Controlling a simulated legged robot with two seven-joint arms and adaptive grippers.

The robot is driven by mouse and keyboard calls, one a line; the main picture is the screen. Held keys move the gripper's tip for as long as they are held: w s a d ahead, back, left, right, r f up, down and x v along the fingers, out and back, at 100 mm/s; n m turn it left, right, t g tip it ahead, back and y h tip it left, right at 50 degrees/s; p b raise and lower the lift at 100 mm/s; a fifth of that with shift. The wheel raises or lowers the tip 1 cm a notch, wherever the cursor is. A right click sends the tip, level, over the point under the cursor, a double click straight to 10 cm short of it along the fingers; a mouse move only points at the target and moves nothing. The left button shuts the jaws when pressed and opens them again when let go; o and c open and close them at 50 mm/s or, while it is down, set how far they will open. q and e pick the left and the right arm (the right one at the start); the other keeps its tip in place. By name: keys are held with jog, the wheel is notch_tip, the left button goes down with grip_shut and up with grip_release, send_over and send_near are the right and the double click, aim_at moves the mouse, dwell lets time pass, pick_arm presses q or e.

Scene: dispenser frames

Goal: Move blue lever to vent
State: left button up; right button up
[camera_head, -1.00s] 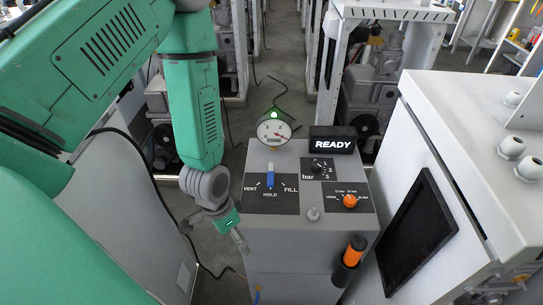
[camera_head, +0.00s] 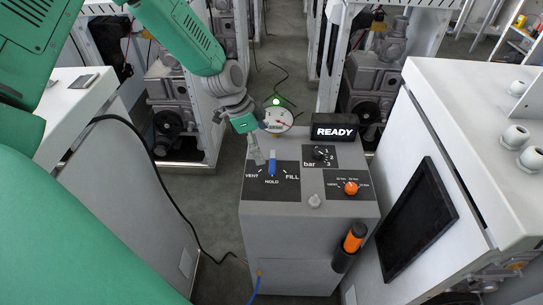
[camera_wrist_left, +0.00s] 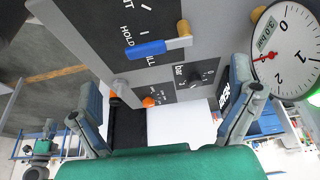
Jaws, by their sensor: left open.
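The blue lever (camera_head: 272,166) stands on the black dial plate of the grey dispenser, pointing toward the HOLD mark. VENT is marked to its left and FILL to its right. My left gripper (camera_head: 258,155) is open and empty, just left of and behind the lever in the head view. In the left wrist view the lever (camera_wrist_left: 147,49) has a tan end piece and lies ahead of my open fingers (camera_wrist_left: 165,85), not between them. I cannot tell whether a finger touches it. My right gripper is not in view.
The dispenser (camera_head: 290,235) also carries a round gauge (camera_head: 278,120), a READY display (camera_head: 333,132), a black bar knob (camera_head: 320,153) and an orange knob (camera_head: 351,188). An orange-black handle (camera_head: 355,238) sits on its front. A white cabinet (camera_head: 465,130) stands close on the right.

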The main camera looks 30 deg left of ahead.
aim_at(273, 160)
pick_arm(q)
jog(key=x, duration=0.5)
jog(key=shift+a+f, duration=0.25)
jog(key=shift+f, duration=0.05)
jog(key=shift+d+f, duration=0.15)
jog(key=shift+f, duration=0.05)
jog(key=shift+d+f, duration=0.1)
jog(key=shift+d, duration=0.2)
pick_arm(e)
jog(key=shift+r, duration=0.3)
